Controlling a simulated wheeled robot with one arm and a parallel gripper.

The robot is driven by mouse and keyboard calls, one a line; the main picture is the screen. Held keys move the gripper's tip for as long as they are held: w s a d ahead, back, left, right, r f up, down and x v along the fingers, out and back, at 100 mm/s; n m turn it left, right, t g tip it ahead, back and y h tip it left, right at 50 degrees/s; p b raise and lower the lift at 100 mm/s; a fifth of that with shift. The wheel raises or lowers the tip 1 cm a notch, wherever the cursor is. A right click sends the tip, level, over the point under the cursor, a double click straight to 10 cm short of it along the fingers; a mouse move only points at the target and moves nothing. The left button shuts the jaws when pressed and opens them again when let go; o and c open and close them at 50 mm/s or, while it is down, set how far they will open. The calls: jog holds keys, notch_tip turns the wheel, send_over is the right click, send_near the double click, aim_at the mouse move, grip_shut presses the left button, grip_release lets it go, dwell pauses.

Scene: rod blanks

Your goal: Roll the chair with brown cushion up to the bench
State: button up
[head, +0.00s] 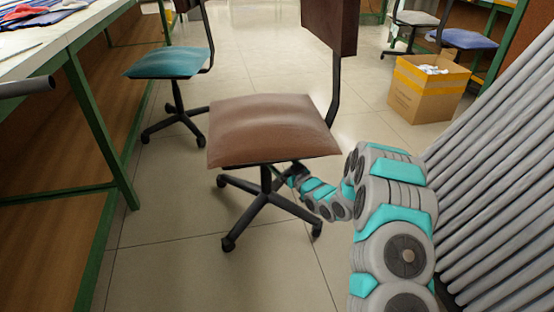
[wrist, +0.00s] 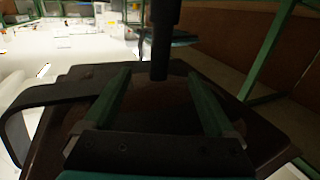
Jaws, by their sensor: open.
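The chair with brown cushion (head: 270,130) stands upright in the middle of the head view, on a black wheeled star base. Its dark brown backrest (head: 332,22) is at the far right side of the seat. The bench (head: 60,40) is at the left, with a white top and green frame; open floor lies between it and the chair. My gripper (head: 290,174) is low beside the chair, partly hidden by the seat. In the wrist view my gripper (wrist: 159,76) is open, with a dark post between its fingers over a dark brown surface. I cannot tell whether the fingers touch it.
A chair with a teal cushion (head: 168,62) stands behind, close to the bench. A cardboard box (head: 428,92) and a chair with a blue cushion (head: 466,39) are at the back right. A ribbed grey panel (head: 500,170) borders the right. Tiled floor in front is clear.

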jog(key=x, duration=0.7)
jog(key=shift+w+a, duration=0.25)
jog(key=shift+w, duration=0.05)
grip_shut()
dwell(0.8)
